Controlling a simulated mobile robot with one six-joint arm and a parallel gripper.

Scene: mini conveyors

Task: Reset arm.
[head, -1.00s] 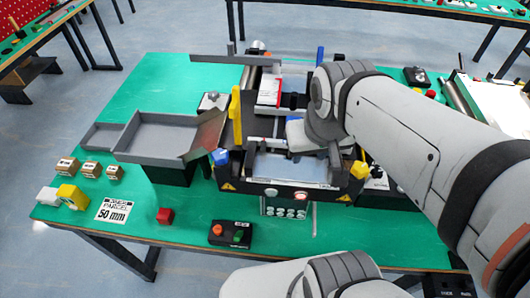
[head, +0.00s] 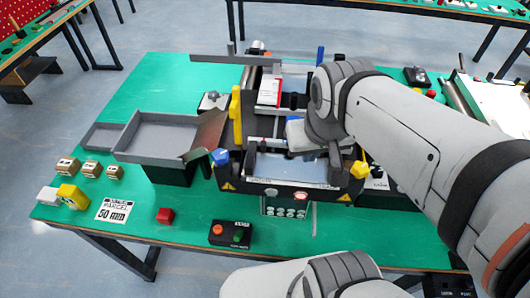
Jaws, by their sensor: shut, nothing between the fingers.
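My arm (head: 410,130) reaches in from the right edge over the middle of the work table. Its jointed end (head: 325,105) hangs above the right side of the mini conveyor station (head: 240,190). I cannot make out my gripper's fingers; the arm hides what lies behind this end. Another of my arm's links (head: 310,278) shows at the bottom edge, in front of the table.
Yellow and blue posts rise from the station. The table's back left is clear.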

